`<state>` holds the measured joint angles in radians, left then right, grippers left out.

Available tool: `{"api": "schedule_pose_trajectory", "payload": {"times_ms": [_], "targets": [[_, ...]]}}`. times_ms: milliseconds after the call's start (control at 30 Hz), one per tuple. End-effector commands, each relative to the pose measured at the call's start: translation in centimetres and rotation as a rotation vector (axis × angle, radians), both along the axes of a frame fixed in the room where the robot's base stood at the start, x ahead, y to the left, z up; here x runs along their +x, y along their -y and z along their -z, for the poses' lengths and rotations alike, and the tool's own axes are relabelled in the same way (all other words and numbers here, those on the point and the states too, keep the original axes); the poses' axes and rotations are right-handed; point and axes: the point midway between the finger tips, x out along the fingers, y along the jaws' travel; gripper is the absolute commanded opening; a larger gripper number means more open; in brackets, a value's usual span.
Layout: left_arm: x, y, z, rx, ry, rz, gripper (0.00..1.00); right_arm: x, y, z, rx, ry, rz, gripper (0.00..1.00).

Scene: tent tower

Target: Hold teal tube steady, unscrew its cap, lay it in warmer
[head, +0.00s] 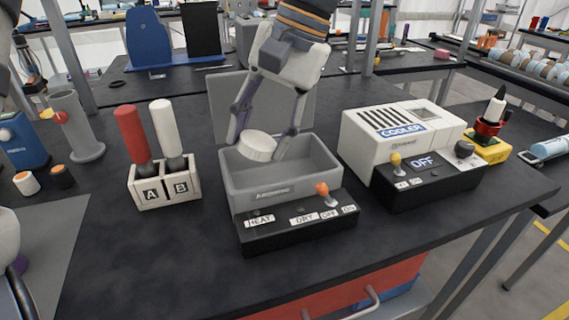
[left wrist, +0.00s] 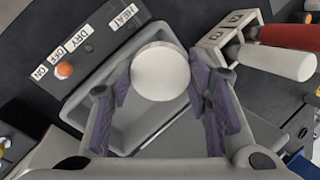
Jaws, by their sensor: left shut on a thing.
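My left gripper (head: 262,140) reaches down into the open grey warmer (head: 232,185). It is shut on a short white round piece (head: 257,146), its flat face turned up. In the left wrist view the white piece (left wrist: 160,71) sits between the purple finger pads, over the warmer's tray (left wrist: 128,128). I cannot tell whether it is the cap or the end of a tube. No teal tube body shows clearly.
The warmer's control box (head: 295,226) stands in front, with an orange-topped switch (head: 322,189). A rack marked A and B (head: 165,184) with a red and a white handle is at left. A white cooler (head: 398,133) stands at right. The front of the black bench is clear.

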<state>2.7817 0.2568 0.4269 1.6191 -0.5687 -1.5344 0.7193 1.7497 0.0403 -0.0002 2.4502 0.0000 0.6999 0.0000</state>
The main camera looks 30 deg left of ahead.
Motion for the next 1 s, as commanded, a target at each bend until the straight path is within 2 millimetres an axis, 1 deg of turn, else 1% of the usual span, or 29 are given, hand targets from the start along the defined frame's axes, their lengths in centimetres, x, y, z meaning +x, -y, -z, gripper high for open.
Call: {"api": "schedule_pose_trajectory", "payload": {"times_ms": [33,100,200,367,467,600,933,967,1000], "targets": [[1.2,0.1,1.2,-0.002,-0.010,-0.001,0.11,-0.2,0.0,0.2,0.000,-0.007,0.000,0.59],[2.4,0.1,3.0,-0.002,-0.012,-0.002,0.11,-0.5,0.0,0.4,0.001,-0.018,0.000,0.59],[3.8,0.1,4.8,-0.001,-0.015,-0.001,0.11,-1.3,0.0,1.2,0.000,-0.048,0.000,0.59],[4.8,0.1,5.8,-0.001,-0.008,-0.001,0.11,-1.6,0.0,1.5,0.000,-0.061,0.000,0.59],[5.6,0.1,7.0,-0.001,-0.010,-0.002,0.11,-2.0,0.0,1.9,0.000,-0.075,-0.001,0.59],[5.4,0.1,9.3,0.000,-0.004,0.000,0.11,-2.0,0.0,1.8,0.000,-0.074,-0.001,0.59],[5.4,0.1,9.5,0.001,0.001,0.000,0.11,-1.8,0.0,1.7,0.001,-0.067,-0.001,0.59],[5.4,0.1,9.5,0.001,0.001,0.000,0.47,-1.8,0.0,1.7,0.001,-0.067,-0.001,0.59],[5.4,0.1,9.6,0.000,0.001,-0.001,0.56,-1.8,0.0,1.7,0.001,-0.068,-0.001,0.59]]}}
